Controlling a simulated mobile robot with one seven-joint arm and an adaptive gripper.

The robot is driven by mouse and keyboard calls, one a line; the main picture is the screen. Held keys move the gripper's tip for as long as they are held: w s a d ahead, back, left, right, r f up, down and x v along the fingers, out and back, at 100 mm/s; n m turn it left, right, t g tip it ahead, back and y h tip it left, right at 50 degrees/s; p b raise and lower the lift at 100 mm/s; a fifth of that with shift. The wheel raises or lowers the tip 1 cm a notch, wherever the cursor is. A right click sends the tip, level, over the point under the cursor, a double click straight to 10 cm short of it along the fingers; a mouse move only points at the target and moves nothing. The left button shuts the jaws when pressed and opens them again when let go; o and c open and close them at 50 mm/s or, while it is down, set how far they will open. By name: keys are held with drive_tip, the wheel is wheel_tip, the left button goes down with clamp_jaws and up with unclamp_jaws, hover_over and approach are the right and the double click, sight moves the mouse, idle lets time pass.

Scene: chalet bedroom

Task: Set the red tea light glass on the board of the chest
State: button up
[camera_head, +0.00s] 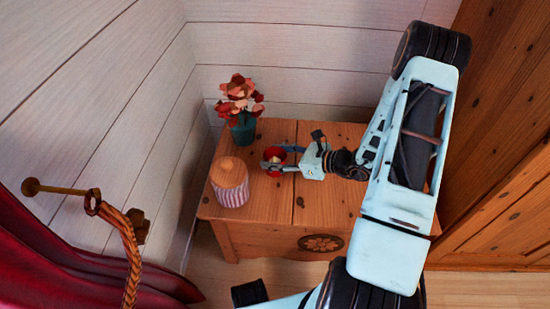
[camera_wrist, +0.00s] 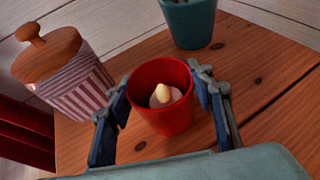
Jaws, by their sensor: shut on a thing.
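The red tea light glass (camera_wrist: 160,124), with a pale candle inside, is between the fingers of my gripper (camera_wrist: 163,108) in the wrist view. The fingers are shut on it from both sides. In the head view the glass (camera_head: 269,166) and my gripper (camera_head: 278,160) are over the left part of the wooden chest's board (camera_head: 320,203). The glass is upright or nearly so. I cannot tell whether its base touches the board. The front finger and the gripper body hide part of it.
A striped jar with a wooden lid (camera_head: 230,184) stands left of the glass, close by. A teal pot with red flowers (camera_head: 242,130) stands behind it. White plank walls border the chest at the left and back. The board's front middle is clear.

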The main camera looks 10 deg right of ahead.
drive_tip(key=shift+r, duration=0.1)
drive_tip(key=shift+f, duration=0.2)
drive_tip(key=o, duration=1.3)
drive_tip(key=shift+c, duration=0.2)
drive_tip(key=shift+r, duration=0.15)
drive_tip(key=shift+d+r, duration=0.1)
drive_tip(key=shift+r, duration=0.1)
drive_tip(key=p+v, duration=0.3)
drive_tip(key=v, duration=0.9)
drive_tip(key=shift+f, duration=0.2)
drive_tip(key=shift+s, duration=0.1)
